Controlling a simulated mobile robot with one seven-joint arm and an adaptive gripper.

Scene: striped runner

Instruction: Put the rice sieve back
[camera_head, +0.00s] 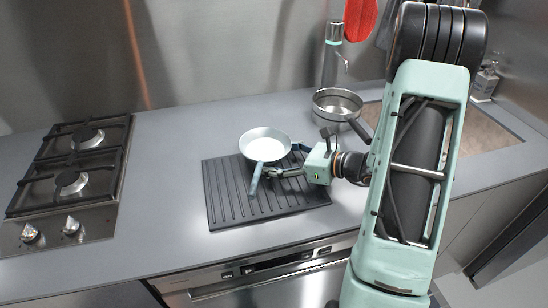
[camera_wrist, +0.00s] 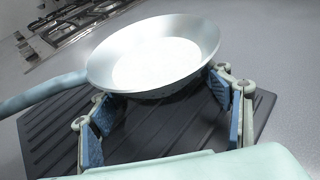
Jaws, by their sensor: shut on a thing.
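The rice sieve (camera_head: 264,135) looks like a shallow, flared metal bowl with a long blue-grey handle (camera_head: 255,180). It is at the back of the dark ribbed mat (camera_head: 268,211), its handle toward the front of the counter. In the wrist view the sieve (camera_wrist: 112,62) fills the upper middle, its inside glaring white and its handle running left. My gripper (camera_head: 283,160) reaches in from the right. In the wrist view its blue-padded fingers (camera_wrist: 168,108) are on either side of the bowl, shut on it. Whether the sieve's base touches the mat is hidden.
A steel pan (camera_head: 328,97) with a dark handle stands behind my gripper, beside the sink (camera_head: 478,132). A two-burner hob (camera_head: 75,165) is at the left. Counter between hob and mat is clear. A tap (camera_head: 334,45) and soap bottle (camera_head: 485,82) are at the back.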

